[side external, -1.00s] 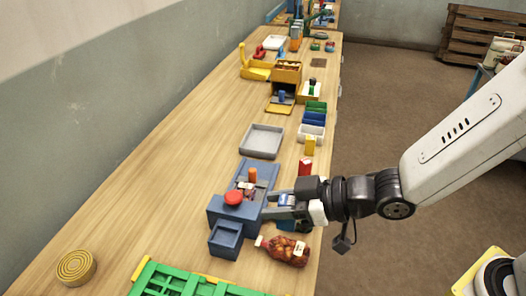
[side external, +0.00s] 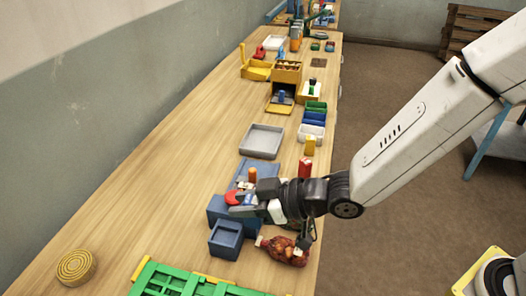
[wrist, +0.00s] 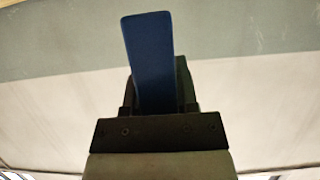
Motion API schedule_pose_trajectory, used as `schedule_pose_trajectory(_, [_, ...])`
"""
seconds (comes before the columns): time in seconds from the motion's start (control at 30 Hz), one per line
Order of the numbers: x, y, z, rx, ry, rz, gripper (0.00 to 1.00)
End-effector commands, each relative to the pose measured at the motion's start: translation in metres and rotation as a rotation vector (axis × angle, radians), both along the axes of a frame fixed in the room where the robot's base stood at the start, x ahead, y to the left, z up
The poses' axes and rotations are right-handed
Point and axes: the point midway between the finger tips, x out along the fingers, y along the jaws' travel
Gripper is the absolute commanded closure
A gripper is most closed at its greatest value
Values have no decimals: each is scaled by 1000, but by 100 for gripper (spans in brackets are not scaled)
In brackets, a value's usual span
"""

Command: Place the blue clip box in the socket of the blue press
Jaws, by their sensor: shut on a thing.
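The blue press (side external: 216,211) stands on the bench with a red knob (side external: 233,198) on top and an open blue tray (side external: 226,239) at its near side. An orange piece (side external: 252,175) stands upright on its far part. My gripper (side external: 240,210) is level, reaching from the right, its tips just over the press beside the knob. In the wrist view my gripper (wrist: 160,95) is shut on a flat-faced blue piece (wrist: 150,55), which looks like the blue clip box, projecting beyond the jaws. My gripper hides the held box in the side view. The socket cannot be made out.
A net sack of brown items (side external: 284,251) lies right of the press, under my arm. A green crate (side external: 185,283) is near.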

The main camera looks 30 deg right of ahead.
Motion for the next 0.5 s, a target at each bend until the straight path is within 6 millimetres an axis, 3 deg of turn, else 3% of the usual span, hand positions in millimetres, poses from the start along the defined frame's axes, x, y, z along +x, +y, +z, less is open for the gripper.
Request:
schedule_pose_trajectory(0.2, [25,15,-14,0,0,0,100])
schedule_pose_trajectory(0.5, [44,27,-42,-1,1,0,100])
